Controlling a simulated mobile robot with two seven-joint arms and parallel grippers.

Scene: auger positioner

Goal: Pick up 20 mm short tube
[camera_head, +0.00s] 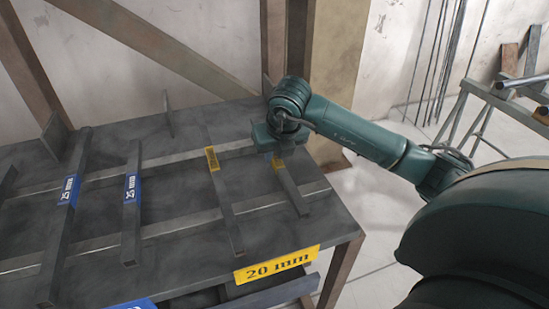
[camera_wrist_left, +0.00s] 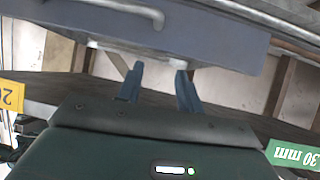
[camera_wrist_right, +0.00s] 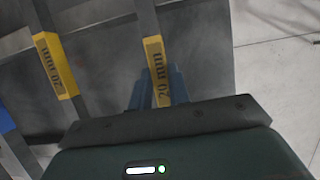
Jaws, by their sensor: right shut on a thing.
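The 20 mm short tube (camera_head: 291,187) is a grey square tube with a yellow label, at the right end of the rack table in the head view. My right gripper (camera_head: 277,152) is shut on it near its yellow label. In the right wrist view the tube (camera_wrist_right: 148,22) runs between the two blue fingers of my right gripper (camera_wrist_right: 158,82). I cannot tell whether it is clear of the rails. My left gripper (camera_wrist_left: 158,80) shows only in its wrist view, with its fingers apart and nothing between them.
A longer 20 mm tube (camera_head: 225,205) lies to the left, and 25 mm tubes with blue labels (camera_head: 131,200) lie further left. Rails (camera_head: 262,203) cross the table beneath. A grey drawer with a handle (camera_wrist_left: 190,35) is close to my left gripper. Open floor lies right of the table.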

